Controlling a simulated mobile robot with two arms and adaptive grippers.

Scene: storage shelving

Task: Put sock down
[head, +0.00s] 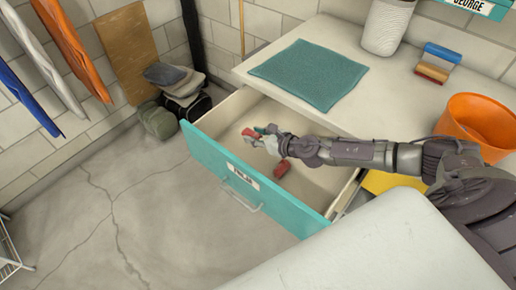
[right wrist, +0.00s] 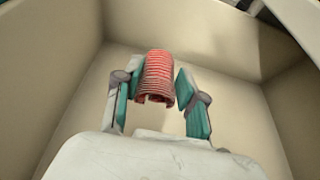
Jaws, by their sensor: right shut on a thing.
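A red ribbed sock (right wrist: 158,78) sits between the fingers of my right gripper (right wrist: 160,92) in the right wrist view. In the head view my right gripper (head: 262,138) reaches from the right into the open drawer (head: 218,152), shut on the sock (head: 248,133), of which only a small red part shows at the fingertips. Another dark red thing (head: 282,168) shows lower in the drawer, below the gripper; I cannot tell exactly what it is. The drawer has a teal front with a white label and a handle. My left gripper is not in view.
A white top (head: 300,60) above the drawer holds a teal mat (head: 309,74), a white basket (head: 387,25) and an orange bucket (head: 480,122). Folded cloths and bags (head: 180,88) lie by the wall. The grey floor (head: 130,210) left of the drawer is clear.

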